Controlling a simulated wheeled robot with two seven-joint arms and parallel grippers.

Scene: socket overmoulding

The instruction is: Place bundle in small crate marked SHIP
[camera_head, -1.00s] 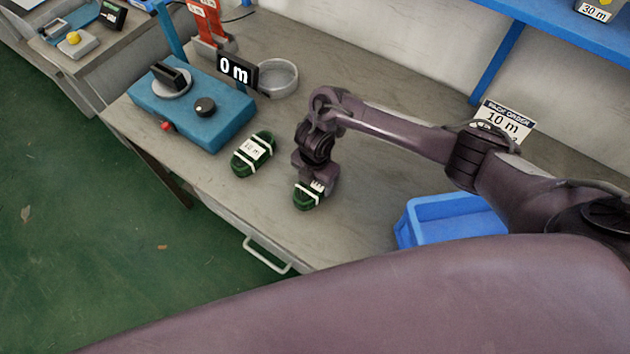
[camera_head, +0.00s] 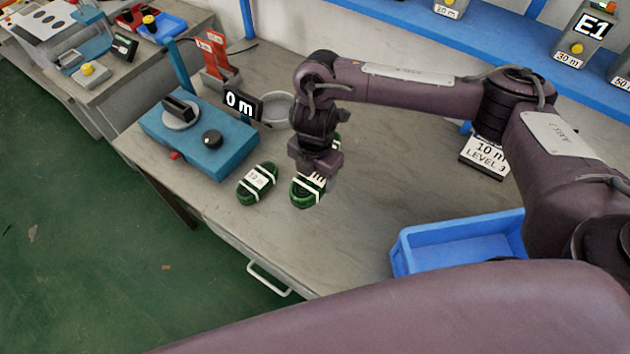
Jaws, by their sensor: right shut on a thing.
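My right gripper (camera_head: 314,170) is shut on a dark green bundle (camera_head: 305,193) with white bands. Its jaws hide the bundle's middle, and a bit of green shows behind them. The bundle appears raised off the bench, though the gap below is hard to judge. A second green bundle (camera_head: 257,184) with a white label lies on the bench just to the left. A small blue crate (camera_head: 399,258) stands at the right of the bench, partly behind my arm. Its visible inside is empty, and no SHIP marking shows. My left gripper is out of view.
A teal machine (camera_head: 190,140) with a "0 m" display (camera_head: 241,102) and a round grey dish (camera_head: 277,110) stand at the left. A 10 m order sign (camera_head: 484,158) stands behind the crate. Bare bench (camera_head: 375,210) lies between the held bundle and the crate.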

